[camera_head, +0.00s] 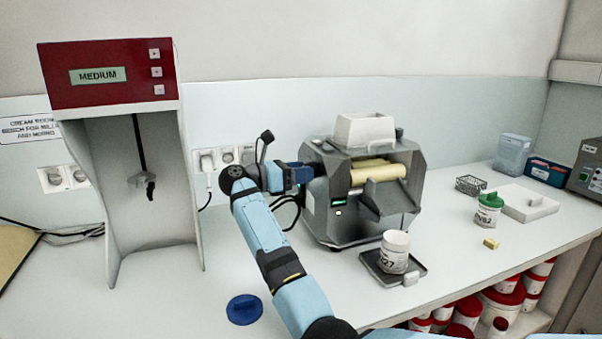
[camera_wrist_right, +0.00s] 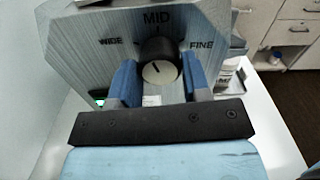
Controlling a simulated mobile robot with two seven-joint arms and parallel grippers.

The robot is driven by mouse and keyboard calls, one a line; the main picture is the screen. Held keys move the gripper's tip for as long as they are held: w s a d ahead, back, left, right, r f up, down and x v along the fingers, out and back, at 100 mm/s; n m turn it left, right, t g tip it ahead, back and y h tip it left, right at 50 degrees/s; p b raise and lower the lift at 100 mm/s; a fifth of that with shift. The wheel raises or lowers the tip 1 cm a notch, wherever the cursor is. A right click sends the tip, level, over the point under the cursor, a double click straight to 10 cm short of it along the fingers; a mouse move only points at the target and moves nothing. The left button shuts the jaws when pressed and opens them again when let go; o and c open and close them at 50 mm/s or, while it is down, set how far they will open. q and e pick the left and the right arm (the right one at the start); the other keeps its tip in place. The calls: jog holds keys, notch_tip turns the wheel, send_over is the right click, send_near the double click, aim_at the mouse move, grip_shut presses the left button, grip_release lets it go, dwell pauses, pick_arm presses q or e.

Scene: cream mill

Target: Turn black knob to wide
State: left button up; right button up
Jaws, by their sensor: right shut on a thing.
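The black knob (camera_wrist_right: 158,66) is on the side panel of the grey mill (camera_wrist_right: 88,42), in the right wrist view. The panel is marked WIDE on the left, MID above and FINE on the right. A small white mark shows on the knob's face; I cannot tell for sure which label it points to. My right gripper (camera_wrist_right: 160,82) is shut on the knob, one blue finger on each side. In the head view my right gripper (camera_head: 303,173) is at the left side of the mill (camera_head: 330,215), and the knob is hidden there. My left gripper is not in view.
A white jar (camera_head: 395,251) stands on a small dark tray (camera_head: 372,262) before the mill. A red-topped mixer stand (camera_head: 112,75) reading MEDIUM is at the left. A blue lid (camera_head: 244,309) lies on the bench.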

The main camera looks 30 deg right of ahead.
jog(key=shift+n+p, duration=1.3)
jog(key=shift+n, duration=2.8)
jog(key=o, duration=0.9)
jog(key=shift+a, duration=0.15)
jog(key=b+v, duration=0.1)
jog(key=v, duration=1.2)
jog(key=shift+a, duration=0.3)
jog(key=shift+f, duration=0.1)
